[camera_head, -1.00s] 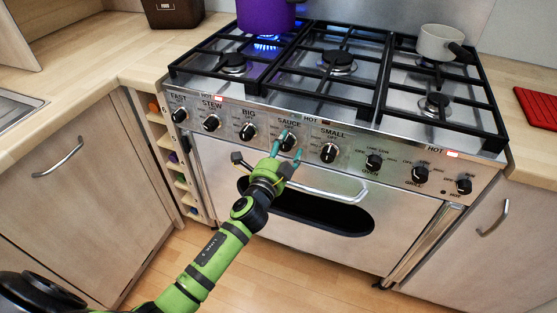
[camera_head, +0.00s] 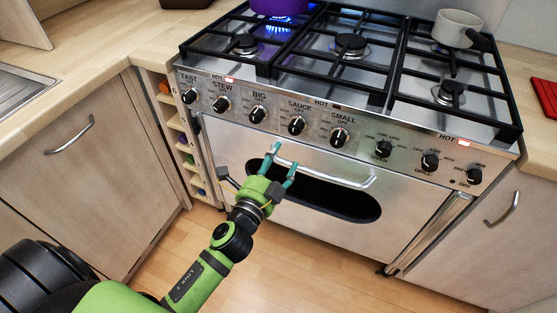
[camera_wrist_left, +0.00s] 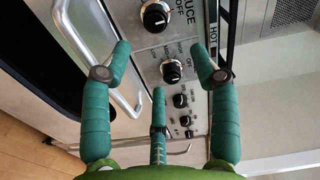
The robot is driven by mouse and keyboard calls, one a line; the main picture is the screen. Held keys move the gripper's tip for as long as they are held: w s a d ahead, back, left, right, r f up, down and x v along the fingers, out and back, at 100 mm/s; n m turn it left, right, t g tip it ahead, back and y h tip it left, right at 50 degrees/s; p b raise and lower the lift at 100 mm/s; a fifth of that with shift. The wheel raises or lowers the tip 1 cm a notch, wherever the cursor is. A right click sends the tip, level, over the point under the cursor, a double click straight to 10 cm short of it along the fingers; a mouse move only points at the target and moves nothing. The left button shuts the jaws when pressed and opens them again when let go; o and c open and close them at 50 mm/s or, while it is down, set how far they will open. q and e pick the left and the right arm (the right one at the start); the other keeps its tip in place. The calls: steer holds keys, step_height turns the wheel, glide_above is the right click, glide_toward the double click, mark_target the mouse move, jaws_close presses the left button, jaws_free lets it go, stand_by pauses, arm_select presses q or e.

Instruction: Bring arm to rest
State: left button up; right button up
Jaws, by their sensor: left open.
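My left gripper (camera_head: 281,166) is open and empty in the head view, in front of the oven door and below the row of knobs. Its teal fingers are spread apart in the left wrist view (camera_wrist_left: 160,60), with knobs showing between and beyond them. The sauce knob (camera_head: 297,125) is just above the fingertips in the head view, apart from them. The green and black arm comes in from the lower left. My right gripper is in neither view.
The oven handle (camera_head: 325,172) is close to the fingers. A purple pot (camera_head: 279,6) sits over a lit blue flame. A white pan (camera_head: 456,27) stands at the back right of the hob. Cupboards flank the cooker; open wooden floor (camera_head: 270,275) lies in front.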

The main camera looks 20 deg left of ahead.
arm_select(q)
steer(key=s+f+n+g+p, duration=0.25)
steer(key=s+f+g, duration=0.2)
steer(key=f, duration=0.95)
steer(key=s+f+n+g+p, duration=0.2)
steer(key=s+f+n+g, duration=0.3)
steer(key=f, duration=0.8)
steer(key=s+f+n+g+p, duration=0.1)
steer(key=s+f, duration=0.4)
steer(key=s, duration=0.5)
steer(key=s+a+f+n+g+p, duration=0.1)
steer(key=s+f+g, duration=0.3)
steer(key=s, duration=0.7)
steer(key=s+a+f+n+g+p, duration=0.1)
steer(key=s+f+n+g, duration=0.1)
steer(key=s+f, duration=0.4)
steer(key=s+n, duration=0.1)
steer(key=s, duration=0.4)
steer(key=shift+s+a+f+n+p, duration=0.2)
steer(key=shift+a+n+p, duration=0.05)
steer(key=shift+n+p, duration=0.15)
steer(key=shift+g, duration=0.25)
